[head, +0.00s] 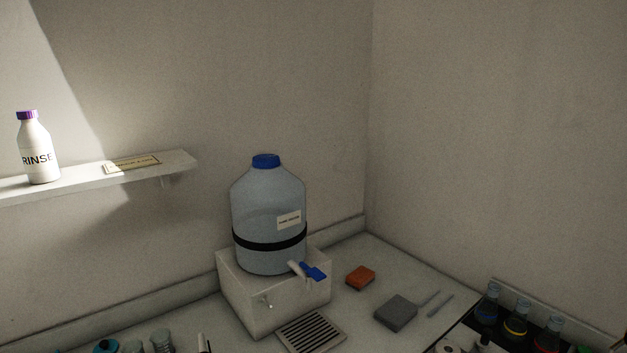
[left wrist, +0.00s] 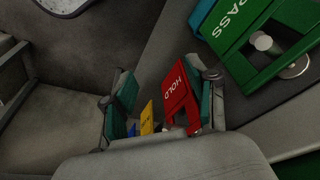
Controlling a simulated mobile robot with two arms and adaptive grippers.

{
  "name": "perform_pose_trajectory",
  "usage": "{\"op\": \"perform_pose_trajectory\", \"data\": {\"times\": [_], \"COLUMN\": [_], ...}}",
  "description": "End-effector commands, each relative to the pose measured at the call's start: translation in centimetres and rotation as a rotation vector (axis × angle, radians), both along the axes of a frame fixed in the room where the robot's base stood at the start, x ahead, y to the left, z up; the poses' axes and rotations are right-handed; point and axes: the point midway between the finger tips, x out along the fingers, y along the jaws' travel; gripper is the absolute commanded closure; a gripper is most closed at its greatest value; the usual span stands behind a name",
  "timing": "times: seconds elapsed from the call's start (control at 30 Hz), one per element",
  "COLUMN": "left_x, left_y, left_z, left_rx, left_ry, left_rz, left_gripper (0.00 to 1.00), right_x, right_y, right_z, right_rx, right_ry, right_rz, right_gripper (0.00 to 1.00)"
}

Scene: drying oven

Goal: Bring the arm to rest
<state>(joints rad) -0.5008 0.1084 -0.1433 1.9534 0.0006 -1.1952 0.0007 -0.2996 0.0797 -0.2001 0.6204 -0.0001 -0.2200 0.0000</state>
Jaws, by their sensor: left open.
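My left gripper (left wrist: 163,88) shows in the left wrist view, with its two teal-padded fingers apart. A red piece marked HOLD (left wrist: 178,92) appears between the fingers, close to the right one. A yellow piece (left wrist: 147,118) and a small blue piece appear to its left, partly hidden by the gripper's body. I cannot tell whether the fingers touch any of these. A green piece marked PASS (left wrist: 245,22) lies at the upper right, apart from the gripper. Neither gripper shows in the head view, and my right gripper is in no view.
In the head view, a large blue-capped carboy (head: 268,215) stands on a white block (head: 262,303). A RINSE bottle (head: 38,150) stands on a wall shelf (head: 185,160). An orange sponge (head: 360,277), a grey pad (head: 396,313) and several bottles at lower right occupy the bench.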

Motion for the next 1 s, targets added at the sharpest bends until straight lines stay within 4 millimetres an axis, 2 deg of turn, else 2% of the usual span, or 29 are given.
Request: {"op": "perform_pose_trajectory", "data": {"times": [0.03,0.17,0.2,0.27,0.3,0.4,0.5,0.6,0.7,0.83,1.0], "left_x": [-0.4,-1.9,-2.7,-4.1,-5.3,-8.6,-12.2,-15.4,-17.7,-19.3,-19.5], "left_y": [0.0,0.2,0.3,0.5,0.7,1.2,1.9,2.5,3.0,3.3,3.3], "left_z": [-4.2,-13.1,-16.1,-20.6,-23.5,-30.2,-35.6,-39.3,-41.4,-42.4,-42.4], "left_rx": [0.002,0.005,0.007,0.008,0.009,0.012,0.015,0.018,0.02,0.022,0.022], "left_ry": [0.016,0.043,0.053,0.066,0.077,0.101,0.123,0.138,0.149,0.153,0.154], "left_rz": [-0.002,-0.007,-0.009,-0.012,-0.014,-0.02,-0.024,-0.029,-0.032,-0.035,-0.035], "left_gripper": [0.42,0.42,0.42,0.42,0.42,0.42,0.42,0.42,0.42,0.42,0.42], "right_x": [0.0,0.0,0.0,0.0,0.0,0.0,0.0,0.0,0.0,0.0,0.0], "right_y": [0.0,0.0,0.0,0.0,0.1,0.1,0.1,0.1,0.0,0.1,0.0], "right_z": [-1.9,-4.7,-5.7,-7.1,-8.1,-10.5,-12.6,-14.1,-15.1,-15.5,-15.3], "right_rx": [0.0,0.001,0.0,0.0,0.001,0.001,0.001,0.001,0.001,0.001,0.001], "right_ry": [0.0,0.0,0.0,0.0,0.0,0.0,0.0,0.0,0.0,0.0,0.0], "right_rz": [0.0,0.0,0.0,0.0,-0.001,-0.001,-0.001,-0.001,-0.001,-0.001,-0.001], "right_gripper": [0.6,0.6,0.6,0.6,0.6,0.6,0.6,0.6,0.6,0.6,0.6]}}
